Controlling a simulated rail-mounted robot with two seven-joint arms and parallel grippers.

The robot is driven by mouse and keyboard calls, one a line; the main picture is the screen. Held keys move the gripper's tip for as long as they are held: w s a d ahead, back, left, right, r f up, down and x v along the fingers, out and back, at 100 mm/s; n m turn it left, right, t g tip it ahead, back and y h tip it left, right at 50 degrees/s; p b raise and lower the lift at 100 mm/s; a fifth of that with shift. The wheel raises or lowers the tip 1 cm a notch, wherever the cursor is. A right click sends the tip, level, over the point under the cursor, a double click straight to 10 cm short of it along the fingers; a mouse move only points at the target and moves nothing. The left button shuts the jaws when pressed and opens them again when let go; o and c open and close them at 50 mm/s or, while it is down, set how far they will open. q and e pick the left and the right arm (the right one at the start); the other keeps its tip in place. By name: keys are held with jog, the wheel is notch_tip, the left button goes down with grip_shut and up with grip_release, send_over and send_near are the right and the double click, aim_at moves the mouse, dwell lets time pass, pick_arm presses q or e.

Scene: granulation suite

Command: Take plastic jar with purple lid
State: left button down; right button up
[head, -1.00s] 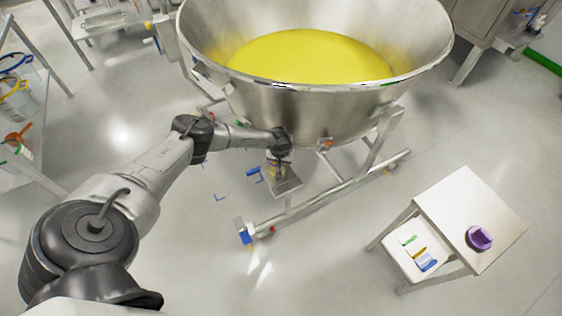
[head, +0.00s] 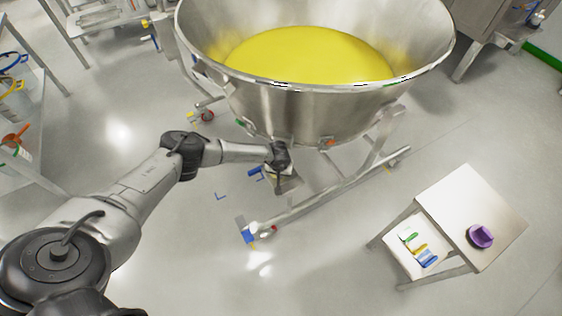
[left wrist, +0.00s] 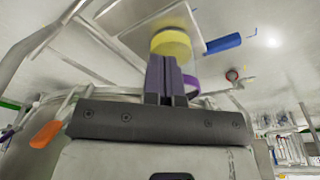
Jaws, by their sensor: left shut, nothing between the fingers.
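A purple round lid-like object (head: 480,236) rests on the small side table at right in the head view; I cannot tell whether a jar body is beneath it. My left gripper (head: 283,172) is under the front of the big steel bowl, far left of that table. In the left wrist view its fingers (left wrist: 168,62) are shut and empty. Just beyond them a clear container with yellow contents (left wrist: 171,43) stands on a metal plate (left wrist: 140,28). A purple ring (left wrist: 191,83) shows beside the fingers, partly hidden by them. My right gripper is not in view.
The steel bowl (head: 310,112) holds yellow powder (head: 310,55) and stands on a wheeled frame (head: 330,193). The side table (head: 460,200) has a lower shelf with green, yellow and blue items (head: 427,258). Open floor lies between frame and table.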

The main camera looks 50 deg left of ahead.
pick_arm(q)
jog(key=s+d+r+p, duration=0.1)
jog(key=s+d+p, duration=0.3)
jog(key=s, duration=0.6)
jog(key=d, duration=0.2)
jog(key=shift+d+r+p, duration=0.15)
jog(key=shift+d+p, duration=0.2)
jog(key=c, duration=1.9)
grip_release()
